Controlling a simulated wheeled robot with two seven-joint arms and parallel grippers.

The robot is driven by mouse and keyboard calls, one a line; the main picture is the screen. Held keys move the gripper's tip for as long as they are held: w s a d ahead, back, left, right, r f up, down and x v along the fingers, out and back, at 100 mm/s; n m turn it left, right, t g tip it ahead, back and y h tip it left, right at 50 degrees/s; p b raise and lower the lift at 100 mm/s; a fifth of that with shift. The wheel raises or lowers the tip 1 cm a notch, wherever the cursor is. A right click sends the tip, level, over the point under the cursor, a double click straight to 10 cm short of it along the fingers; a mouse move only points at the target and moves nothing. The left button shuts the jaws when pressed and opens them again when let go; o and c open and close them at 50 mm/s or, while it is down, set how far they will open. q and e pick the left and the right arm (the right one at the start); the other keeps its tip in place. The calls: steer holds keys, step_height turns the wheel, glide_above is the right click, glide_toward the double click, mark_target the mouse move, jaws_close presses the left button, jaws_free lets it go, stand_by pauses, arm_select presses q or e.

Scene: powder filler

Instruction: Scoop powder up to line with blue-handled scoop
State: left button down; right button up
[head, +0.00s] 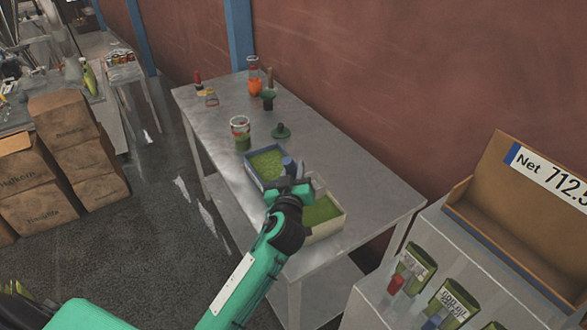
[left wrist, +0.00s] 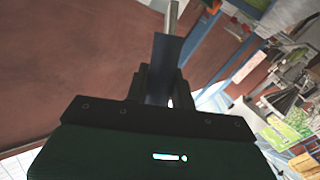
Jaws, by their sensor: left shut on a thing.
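My left gripper (head: 289,170) is above the metal table (head: 370,187), over the two powder trays. It is shut on the blue-handled scoop (head: 288,161). In the left wrist view the blue handle of the scoop (left wrist: 164,68) stands between the fingers, with a metal shaft beyond it; its bowl cannot be made out. A blue-rimmed tray (head: 250,173) of green powder is left of the gripper. A pale-rimmed tray (head: 331,231) of green powder is on its right, partly hidden by my arm. A glass jar (head: 240,134) with green contents stands behind; no line is readable. My right gripper is not in view.
A dark green lid-like piece (head: 281,131) lies behind the trays. An orange item (head: 255,87), a brown-handled item (head: 269,84) and a red-topped item (head: 198,80) stand at the far end. A shelf unit (head: 430,268) stands at right. The table's right end is clear.

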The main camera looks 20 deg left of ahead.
arm_select(q)
steer(key=shift+f+b, duration=0.3)
steer(key=shift+f, duration=0.4)
steer(key=shift+s+f+b, duration=0.2)
steer(key=shift+f+b, duration=0.55)
steer(key=shift+f, duration=0.35)
step_height(320, 180, down, 5)
steer(key=b, duration=0.5)
steer(key=shift+w+r, duration=0.1)
steer(key=shift+r, duration=0.05)
steer(key=shift+r, duration=0.1)
step_height(320, 180, up, 9)
steer(key=p, duration=0.6)
steer(key=shift+f, duration=0.2)
